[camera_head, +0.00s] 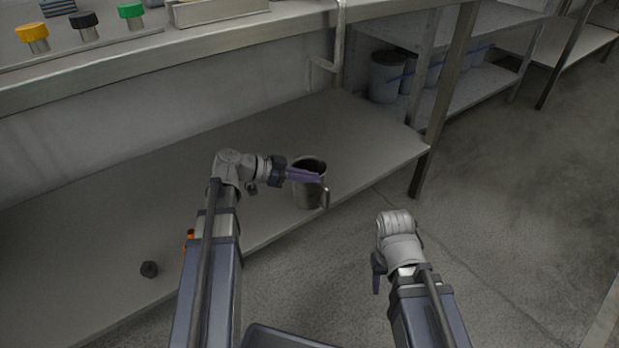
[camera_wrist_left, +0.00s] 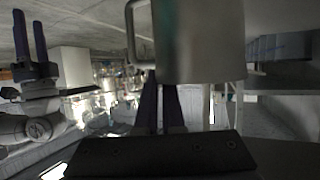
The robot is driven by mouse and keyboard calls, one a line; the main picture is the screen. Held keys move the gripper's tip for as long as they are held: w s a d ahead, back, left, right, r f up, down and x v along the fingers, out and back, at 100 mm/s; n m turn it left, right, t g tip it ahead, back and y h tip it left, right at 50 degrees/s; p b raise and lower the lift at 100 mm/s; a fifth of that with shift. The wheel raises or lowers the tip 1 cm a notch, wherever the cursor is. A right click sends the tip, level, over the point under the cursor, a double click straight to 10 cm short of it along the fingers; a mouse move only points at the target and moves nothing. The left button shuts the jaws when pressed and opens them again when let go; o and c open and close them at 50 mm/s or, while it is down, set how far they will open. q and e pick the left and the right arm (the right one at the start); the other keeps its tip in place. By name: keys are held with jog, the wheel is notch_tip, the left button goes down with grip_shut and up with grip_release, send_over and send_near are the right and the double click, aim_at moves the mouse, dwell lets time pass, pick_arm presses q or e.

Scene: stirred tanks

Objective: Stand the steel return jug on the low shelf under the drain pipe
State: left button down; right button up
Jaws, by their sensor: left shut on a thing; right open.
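The steel return jug (camera_head: 308,192) is upright, with its open top up and its handle at the front right. It shows near the front edge of the low shelf (camera_head: 345,130); I cannot tell whether its base touches. My left gripper (camera_head: 304,175) is shut on the jug near its rim. In the left wrist view the jug (camera_wrist_left: 205,40) fills the top, with its handle to the left. The drain pipe (camera_head: 338,50) comes down behind the jug, above the shelf's far right part. My right gripper (camera_head: 378,273) is open and empty, right of the shelf; it also shows in the left wrist view (camera_wrist_left: 30,40).
The upper bench (camera_head: 120,70) overhangs the back. A bench leg (camera_head: 440,100) stands at the shelf's right end. Grey buckets (camera_head: 385,77) stand beyond. The shelf below the pipe is clear.

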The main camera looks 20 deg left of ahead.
pick_arm(q)
jog(key=c, duration=1)
grip_release()
jog(key=p+v, duration=0.5)
jog(key=v, duration=0.7)
jog(key=s+d+f+n+g+y, duration=0.2)
jog(key=s+d+f+y, duration=0.2)
jog(key=d, duration=0.3)
jog(key=s+d+f+n+g+y, duration=0.2)
jog(key=s+d+f+n+y, duration=0.1)
jog(key=d, duration=0.4)
jog(key=s+d+f+n+g+y, duration=0.3)
jog(key=s+d+f+y, duration=0.3)
jog(key=d, duration=0.2)
jog(key=shift+d, duration=0.1)
